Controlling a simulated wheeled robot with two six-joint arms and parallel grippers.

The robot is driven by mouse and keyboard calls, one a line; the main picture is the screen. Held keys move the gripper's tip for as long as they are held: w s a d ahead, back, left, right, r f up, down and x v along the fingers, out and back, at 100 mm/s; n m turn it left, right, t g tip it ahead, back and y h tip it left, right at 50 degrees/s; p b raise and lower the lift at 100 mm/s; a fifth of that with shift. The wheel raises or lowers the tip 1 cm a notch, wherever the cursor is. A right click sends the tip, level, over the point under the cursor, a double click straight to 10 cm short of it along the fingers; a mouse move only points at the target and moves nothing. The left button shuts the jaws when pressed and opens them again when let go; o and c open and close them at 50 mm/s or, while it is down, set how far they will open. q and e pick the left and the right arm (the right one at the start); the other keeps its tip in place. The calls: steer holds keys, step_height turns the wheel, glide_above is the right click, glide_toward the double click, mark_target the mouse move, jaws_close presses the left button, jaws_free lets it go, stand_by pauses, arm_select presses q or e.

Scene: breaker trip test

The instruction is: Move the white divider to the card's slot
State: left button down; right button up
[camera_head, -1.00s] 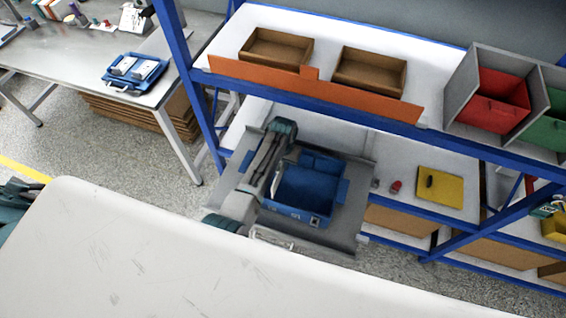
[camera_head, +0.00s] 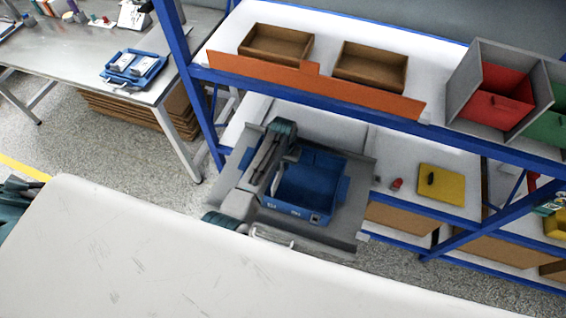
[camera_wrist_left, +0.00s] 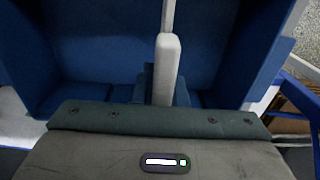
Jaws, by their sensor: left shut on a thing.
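My left gripper (camera_wrist_left: 166,75) is shut on a thin white piece, which looks like the white divider (camera_wrist_left: 168,16) seen nearly edge-on. It is over or inside the open blue bin (camera_wrist_left: 90,50) in the left wrist view. In the head view the blue bin (camera_head: 318,215) sits on a grey tray (camera_head: 345,235), and my left arm lies across its left side. The fingertips and the divider are hard to make out there. I cannot tell whether the divider touches the bin. No card can be made out. My right gripper is not in view.
A blue rack (camera_head: 200,130) stands behind the bin, with two brown boxes (camera_head: 369,69), an orange strip (camera_head: 330,90), and red (camera_head: 500,103) and green bins. A yellow board (camera_head: 442,184) and a small red item (camera_head: 397,184) lie on its lower shelf. A grey table (camera_head: 50,55) stands left.

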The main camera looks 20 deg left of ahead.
arm_select(q)
steer(key=shift+f+b, duration=0.85)
steer(key=shift+f, duration=0.55)
steer(key=shift+f+b, duration=0.9)
steer(key=shift+f, duration=0.45)
steer(key=shift+f+b, duration=0.8)
steer(key=shift+f, duration=0.45)
steer(key=c, duration=1.4)
jaws_free()
step_height(320, 180, up, 11)
steer(key=shift+f+b, duration=0.1)
steer(key=shift+b, duration=0.5)
